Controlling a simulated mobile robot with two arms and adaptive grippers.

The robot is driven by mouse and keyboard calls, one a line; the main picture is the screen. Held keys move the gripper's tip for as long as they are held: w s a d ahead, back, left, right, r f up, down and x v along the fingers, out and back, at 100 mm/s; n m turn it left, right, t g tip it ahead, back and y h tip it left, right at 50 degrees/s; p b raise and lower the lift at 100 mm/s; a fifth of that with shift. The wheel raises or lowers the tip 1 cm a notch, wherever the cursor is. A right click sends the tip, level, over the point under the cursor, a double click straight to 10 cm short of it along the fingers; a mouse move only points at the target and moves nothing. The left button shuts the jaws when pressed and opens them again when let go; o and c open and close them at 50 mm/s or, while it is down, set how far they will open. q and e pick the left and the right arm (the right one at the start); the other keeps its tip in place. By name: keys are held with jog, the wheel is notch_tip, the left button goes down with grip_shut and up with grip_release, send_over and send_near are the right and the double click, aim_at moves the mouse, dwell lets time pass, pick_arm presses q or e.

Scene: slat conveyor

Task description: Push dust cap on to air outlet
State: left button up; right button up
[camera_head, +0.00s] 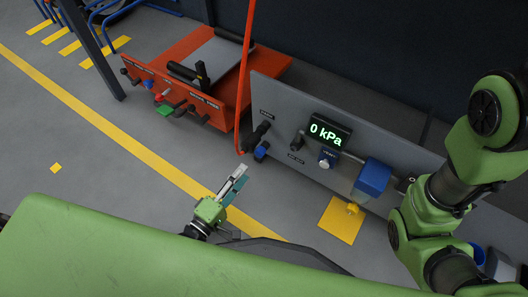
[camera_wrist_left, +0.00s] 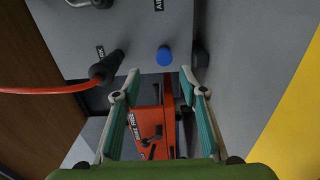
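The blue dust cap (camera_head: 262,150) shows at the lower left end of the grey panel (camera_head: 285,105), near a small label. In the left wrist view the round blue cap (camera_wrist_left: 164,56) lies ahead, beyond the fingertips and between their lines. I cannot tell whether it is seated on the air outlet, which I do not see apart from it. My left gripper (camera_head: 236,183) is below and left of the cap in the head view. In the wrist view its two fingers are spread with nothing between them. My right arm is at the right; its gripper does not show.
A red hose (camera_head: 244,75) hangs down left of the panel; a black plug (camera_wrist_left: 105,68) is by the PARK label. The display (camera_head: 329,131) reads 0 kPa. A blue box (camera_head: 371,178) projects from the panel. An orange-red unit (camera_head: 170,62) stands behind left.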

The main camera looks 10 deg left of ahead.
aim_at(258, 155)
pick_arm(q)
jog(key=shift+a+f, duration=0.25)
jog(key=shift+f, duration=0.2)
jog(key=shift+r, duration=0.1)
jog(key=shift+b+x, duration=1.1)
jog(key=shift+x, duration=3.4)
grip_shut()
jog(key=shift+s, duration=0.15)
jog(key=shift+p+v, duration=0.7)
jog(key=shift+v, duration=2.2)
